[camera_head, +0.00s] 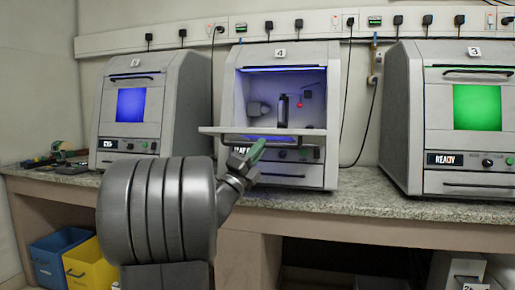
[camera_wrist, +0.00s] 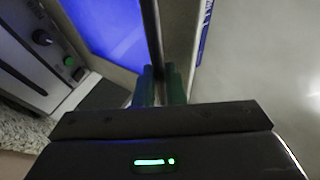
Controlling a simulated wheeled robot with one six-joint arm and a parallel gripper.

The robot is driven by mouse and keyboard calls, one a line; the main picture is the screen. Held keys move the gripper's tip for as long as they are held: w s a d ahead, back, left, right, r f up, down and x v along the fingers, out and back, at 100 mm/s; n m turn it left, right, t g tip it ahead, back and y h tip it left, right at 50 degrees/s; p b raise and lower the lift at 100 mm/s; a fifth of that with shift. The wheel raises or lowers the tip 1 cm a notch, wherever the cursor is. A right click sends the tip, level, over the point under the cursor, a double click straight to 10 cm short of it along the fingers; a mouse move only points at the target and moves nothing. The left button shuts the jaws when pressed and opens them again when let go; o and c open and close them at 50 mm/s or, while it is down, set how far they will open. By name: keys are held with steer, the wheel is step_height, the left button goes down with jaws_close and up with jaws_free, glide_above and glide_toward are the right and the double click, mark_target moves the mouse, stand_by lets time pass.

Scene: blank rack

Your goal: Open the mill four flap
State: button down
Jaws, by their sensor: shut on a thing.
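Mill four (camera_head: 331,95) is the middle machine, marked with a 4. Its flap (camera_head: 212,130) is swung down and sticks out toward me, nearly level and seen almost edge-on. The blue-lit chamber behind it is open to view. My gripper (camera_head: 257,150) is at the flap's front, just under its edge, with green fingers. In the wrist view my gripper (camera_wrist: 160,88) is shut on the dark bar handle (camera_wrist: 153,35) of the flap. The mill's control panel with knob and green button (camera_wrist: 68,60) shows at left there. My arm hides part of the mill's lower front.
Mill five (camera_head: 185,100) stands at left with a blue window, mill three (camera_head: 405,110) at right with a green window, both shut. The granite counter (camera_head: 370,197) runs below. Blue (camera_head: 48,262) and yellow (camera_head: 92,270) bins stand underneath. Cables hang behind the mills.

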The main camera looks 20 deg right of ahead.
steer(key=c, duration=1.9)
jaws_free()
steer(key=shift+w+d+f, duration=0.1)
steer(key=shift+w+f, duration=0.2)
steer(key=shift+f, duration=0.1)
steer(key=shift+c, duration=0.2)
steer(key=o, duration=0.4)
steer(key=shift+w+d+f, duration=0.15)
steer(key=shift+w+d, duration=0.1)
steer(key=shift+s+a+r, duration=0.1)
steer(key=shift+r, duration=0.15)
steer(key=p+v, duration=0.1)
steer(key=v, duration=1.3)
steer(key=shift+s, duration=0.1)
